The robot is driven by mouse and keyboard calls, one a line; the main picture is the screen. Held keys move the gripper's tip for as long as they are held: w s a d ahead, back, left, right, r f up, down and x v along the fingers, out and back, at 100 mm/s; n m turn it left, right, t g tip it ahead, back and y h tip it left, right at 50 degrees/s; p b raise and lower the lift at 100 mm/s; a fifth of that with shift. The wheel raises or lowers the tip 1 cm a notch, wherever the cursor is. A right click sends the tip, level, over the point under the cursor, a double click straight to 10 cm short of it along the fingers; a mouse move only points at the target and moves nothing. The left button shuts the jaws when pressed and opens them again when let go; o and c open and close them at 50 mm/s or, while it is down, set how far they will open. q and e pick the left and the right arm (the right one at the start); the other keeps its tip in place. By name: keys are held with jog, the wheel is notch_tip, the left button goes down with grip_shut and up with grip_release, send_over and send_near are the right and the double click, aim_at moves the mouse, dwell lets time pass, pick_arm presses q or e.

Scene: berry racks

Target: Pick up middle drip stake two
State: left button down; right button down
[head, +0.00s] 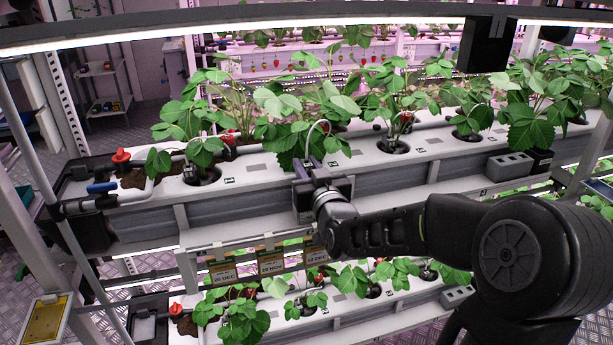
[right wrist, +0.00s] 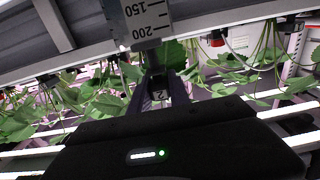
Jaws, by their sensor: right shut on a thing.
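My right gripper (head: 303,170) reaches in from the right to the front edge of the upper white growing channel, beside a strawberry plant. It is shut on a small dark part with a "2" on it, drip stake two (right wrist: 158,95), which shows between the fingers in the right wrist view. A thin pale tube (head: 313,128) arches up from beside the gripper into the leaves in the head view. The lower end of the stake is hidden by the gripper and foliage. My left gripper is not in view.
The upper channel (head: 245,173) holds several strawberry plants; leaves crowd the gripper. A red valve (head: 121,156) stands at its left end, a grey block (head: 509,164) at its right. Date cards (head: 271,263) hang above the lower row. A printed scale (right wrist: 140,20) is close above the fingers.

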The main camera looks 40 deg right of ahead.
aim_at(306, 161)
notch_tip(306, 161, up, 7)
jog(key=shift+r, duration=0.1)
dwell(0.7)
jog(key=shift+f+b, duration=0.2)
jog(key=shift+b, duration=0.15)
jog(key=b, duration=0.3)
jog(key=shift+f, duration=0.2)
jog(key=shift+r+b, duration=0.2)
jog(key=shift+b, duration=0.2)
jog(key=shift+r, duration=0.15)
jog(key=shift+w, duration=0.15)
